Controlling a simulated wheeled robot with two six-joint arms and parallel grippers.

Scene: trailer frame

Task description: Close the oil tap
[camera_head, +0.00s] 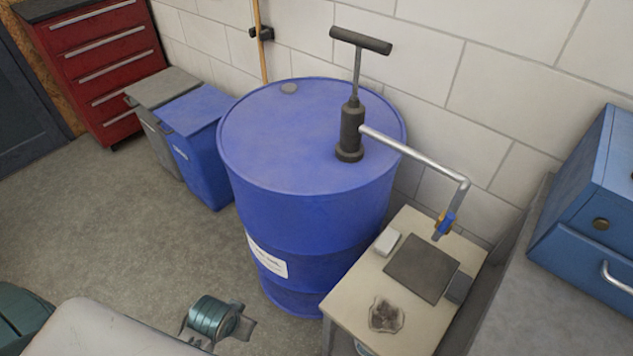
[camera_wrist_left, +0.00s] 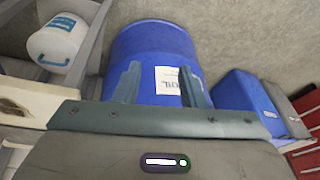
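The oil tap (camera_head: 446,222) is a small brass fitting with a blue lever at the end of a silver pipe (camera_head: 415,155). The pipe comes from a dark hand pump (camera_head: 351,130) on top of a blue oil drum (camera_head: 310,215). The lever looks roughly in line with the short downward spout; its exact setting is too small to tell. My left gripper (camera_wrist_left: 160,88) is open and empty in the left wrist view, its fingers apart in front of the drum (camera_wrist_left: 158,42) and its white label. The tap is not in the left wrist view. My right gripper is not in view.
A small table (camera_head: 345,285) stands under the tap, with a dark pad (camera_head: 421,268), a white block (camera_head: 387,241) and a crumpled rag (camera_head: 385,315). Blue (camera_head: 205,150) and grey bins stand left of the drum. A blue metal box (camera_head: 600,200) is at right. The floor at left is clear.

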